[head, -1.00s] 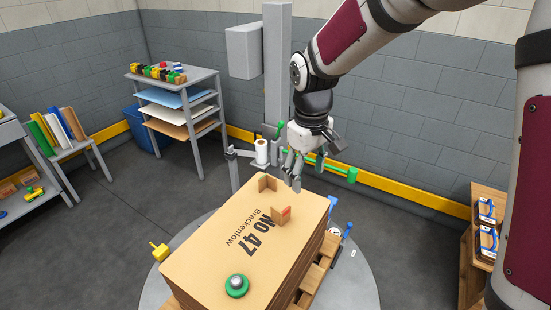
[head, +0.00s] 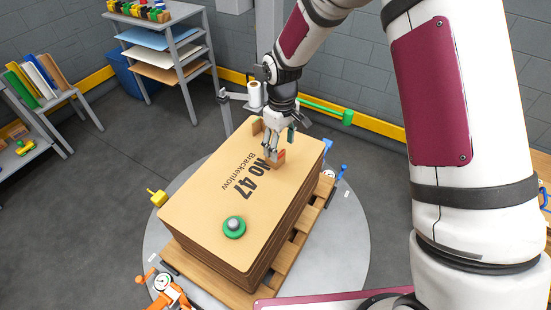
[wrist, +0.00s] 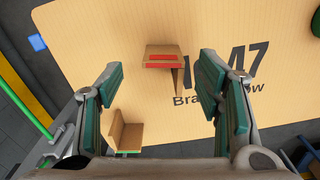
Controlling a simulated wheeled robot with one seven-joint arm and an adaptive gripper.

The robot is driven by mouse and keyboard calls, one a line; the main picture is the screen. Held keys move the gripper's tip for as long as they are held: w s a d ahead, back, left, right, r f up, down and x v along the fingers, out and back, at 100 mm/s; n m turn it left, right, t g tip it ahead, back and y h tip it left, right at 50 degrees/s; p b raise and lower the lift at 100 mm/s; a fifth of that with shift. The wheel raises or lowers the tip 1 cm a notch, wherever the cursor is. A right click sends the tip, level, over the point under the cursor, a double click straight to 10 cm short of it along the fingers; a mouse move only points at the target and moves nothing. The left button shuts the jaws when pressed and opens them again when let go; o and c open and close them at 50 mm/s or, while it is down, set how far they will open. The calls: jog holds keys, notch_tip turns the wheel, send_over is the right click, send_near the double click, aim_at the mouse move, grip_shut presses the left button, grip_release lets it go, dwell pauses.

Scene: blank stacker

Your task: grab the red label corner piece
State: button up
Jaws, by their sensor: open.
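The red label corner piece (wrist: 163,60) is a brown angled cardboard piece with a red label, standing on top of the cardboard stack (head: 190,215). In the head view the corner piece (head: 279,157) is partly hidden by my gripper (head: 270,148), which is above or beside it. In the wrist view my gripper (wrist: 160,95) is open and empty, its green-padded fingers spread wide. The red-labelled piece lies ahead between the finger lines, apart from both fingers. A second brown corner piece (wrist: 124,133) sits nearer the left finger; it also shows in the head view (head: 257,126).
A green and grey round object (head: 234,227) lies on the stack's near part. The stack rests on a wooden pallet (head: 215,285) on a round grey plate. A grey post with a white roll (head: 255,93) and a green bar (head: 322,110) stand behind.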

aim_at(281, 153)
jog(key=shift+s+f+p, duration=0.15)
jog(key=shift+f+p, duration=0.05)
jog(key=shift+f, duration=1.15)
jog(key=shift+s+f+p, duration=0.1)
jog(key=shift+f+p, duration=0.05)
jog(key=shift+f, duration=1.2)
jog(key=c, duration=0.9)
